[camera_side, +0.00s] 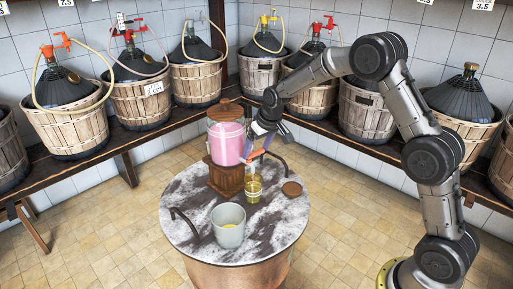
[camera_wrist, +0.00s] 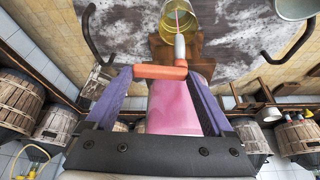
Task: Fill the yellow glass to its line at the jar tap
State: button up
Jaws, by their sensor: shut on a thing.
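The glass jar (camera_side: 227,142) of pink liquid stands on a wooden stand (camera_side: 226,178) on the round marble-topped table. Its tap has an orange handle (camera_wrist: 160,72), and my gripper (camera_wrist: 157,74) is shut on that handle, one purple finger at each end. In the side view my gripper (camera_side: 258,150) is at the jar's right side. The yellow glass (camera_side: 253,190) stands upright on the table below the spout. In the wrist view the glass (camera_wrist: 181,20) is under the spout, with a thin pinkish streak inside it. Its line and liquid level are too small to tell.
A grey pot (camera_side: 228,226) with something yellowish inside stands at the table's front. Dark curved handles rise at the table's edges. Basketed demijohns (camera_side: 66,110) line the wall benches.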

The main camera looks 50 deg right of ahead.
jog(key=shift+s+a+m+h, duration=0.1)
jog(key=shift+s+m+h, duration=0.15)
jog(key=shift+m, duration=0.45)
jog(key=o, duration=1.1)
jog(key=shift+r, duration=0.1)
jog(key=v, duration=1.3)
jog(key=shift+r, duration=0.35)
jog(key=shift+a, duration=0.1)
